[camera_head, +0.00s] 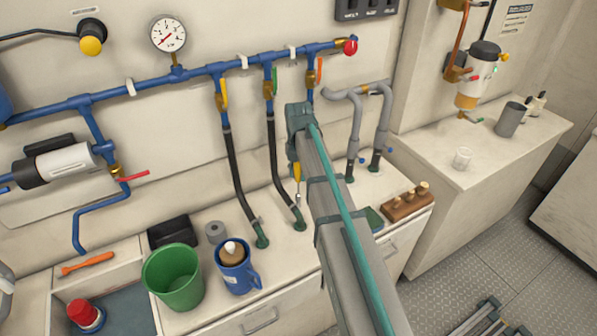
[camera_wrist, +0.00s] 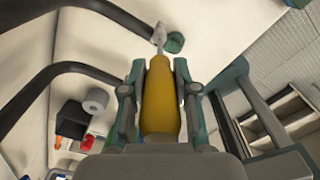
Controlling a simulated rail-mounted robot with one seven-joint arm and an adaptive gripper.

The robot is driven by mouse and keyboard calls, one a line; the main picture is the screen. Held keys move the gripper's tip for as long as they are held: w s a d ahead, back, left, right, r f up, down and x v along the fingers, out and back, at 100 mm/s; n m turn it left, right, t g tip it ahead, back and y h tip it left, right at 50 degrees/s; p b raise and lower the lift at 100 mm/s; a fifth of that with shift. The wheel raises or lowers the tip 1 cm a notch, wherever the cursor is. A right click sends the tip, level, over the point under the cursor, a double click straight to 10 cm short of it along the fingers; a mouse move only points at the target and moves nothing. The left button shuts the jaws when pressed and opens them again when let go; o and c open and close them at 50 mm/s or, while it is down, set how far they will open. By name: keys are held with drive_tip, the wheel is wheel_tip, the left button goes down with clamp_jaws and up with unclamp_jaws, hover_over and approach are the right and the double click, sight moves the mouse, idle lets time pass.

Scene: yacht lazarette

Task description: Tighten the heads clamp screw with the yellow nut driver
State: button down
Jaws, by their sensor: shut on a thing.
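The yellow nut driver (camera_head: 296,171) is upright in my gripper, shaft down, above the counter; its yellow handle (camera_wrist: 160,98) fills the middle of the wrist view. My gripper (camera_wrist: 160,72) is shut on that handle, a finger on each side. In the head view my arm hides most of the gripper. The driver's tip is close to a metal clamp (camera_wrist: 159,34) at the lower end of the middle black hose (camera_head: 272,150), by a green fitting (camera_head: 300,225). I cannot tell whether the tip touches the clamp screw. No label naming the heads hose is readable.
The left black hose (camera_head: 234,165) ends close by at another green fitting (camera_head: 262,241). A green bucket (camera_head: 173,278), a blue mug (camera_head: 236,275) and a grey roll (camera_head: 215,232) stand left. A wooden block with pegs (camera_head: 405,205) is right. Blue pipework (camera_head: 205,70) crosses the wall.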

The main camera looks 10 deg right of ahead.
drive_tip(key=shift+f, duration=0.65)
drive_tip(key=shift+m, duration=0.3)
drive_tip(key=m+p, duration=0.1)
drive_tip(key=m, duration=0.3)
drive_tip(key=shift+m, duration=0.3)
drive_tip(key=shift+m+p, duration=0.3)
drive_tip(key=shift+m, duration=0.7)
drive_tip(key=m+p, duration=0.1)
drive_tip(key=m, duration=0.6)
drive_tip(key=shift+p, duration=0.3)
